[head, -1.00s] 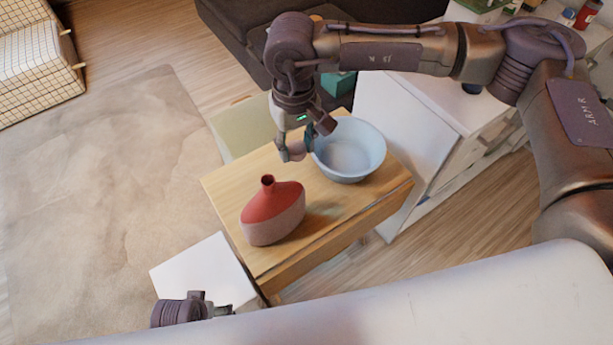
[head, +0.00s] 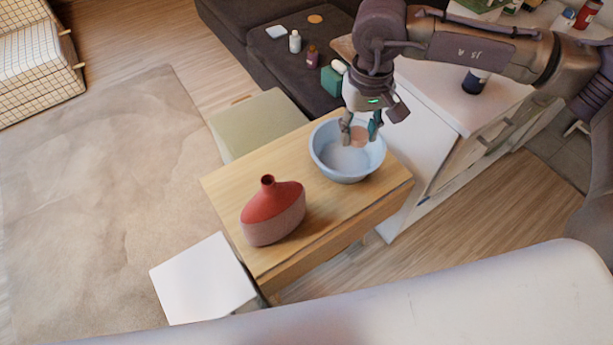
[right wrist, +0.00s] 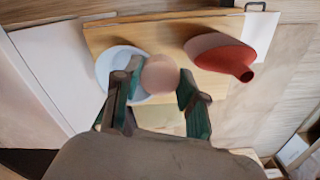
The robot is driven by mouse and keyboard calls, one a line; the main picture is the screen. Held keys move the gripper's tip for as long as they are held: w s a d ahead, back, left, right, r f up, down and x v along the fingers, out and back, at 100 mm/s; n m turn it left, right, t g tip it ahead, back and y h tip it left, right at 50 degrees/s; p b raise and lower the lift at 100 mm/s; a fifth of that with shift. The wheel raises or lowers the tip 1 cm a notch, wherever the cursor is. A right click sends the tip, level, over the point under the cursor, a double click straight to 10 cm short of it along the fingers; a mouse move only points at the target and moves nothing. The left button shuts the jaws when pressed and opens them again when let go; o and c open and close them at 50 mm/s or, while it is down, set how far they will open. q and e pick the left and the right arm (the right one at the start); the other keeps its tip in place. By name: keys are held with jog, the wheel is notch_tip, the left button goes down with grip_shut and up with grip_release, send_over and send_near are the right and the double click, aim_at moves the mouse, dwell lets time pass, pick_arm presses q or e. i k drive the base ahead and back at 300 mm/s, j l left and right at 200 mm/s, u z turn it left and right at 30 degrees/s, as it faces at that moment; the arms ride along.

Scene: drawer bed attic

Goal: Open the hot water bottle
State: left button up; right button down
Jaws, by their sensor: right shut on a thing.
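The hot water bottle (head: 272,218) is a squat vessel, red on top and ribbed pinkish below, standing upright on a wooden surface (head: 235,185). Its narrow neck shows a dark, uncovered opening. It also shows in the right wrist view (right wrist: 222,54). My right gripper (head: 360,129) is over the pale blue bowl (head: 343,165), apart from the bottle. It is shut on a round, pinkish-tan stopper (head: 359,138), which shows between the fingers in the right wrist view (right wrist: 160,76). I cannot tell whether the stopper touches the bowl. My left gripper is out of view.
A white cabinet (head: 405,150) stands right of the wooden surface, with a dark jar (head: 474,82) on top. A pale green stool (head: 258,122) is behind. A dark sofa (head: 240,30) holds several small items. A white panel (head: 203,278) lies at front left.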

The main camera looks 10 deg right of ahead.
aim_at(278, 208)
jog(key=i+l+u, duration=0.2)
jog(key=u, duration=0.15)
jog(key=i+l+u, duration=0.1)
jog(key=l+u, duration=0.25)
jog(key=l, duration=0.1)
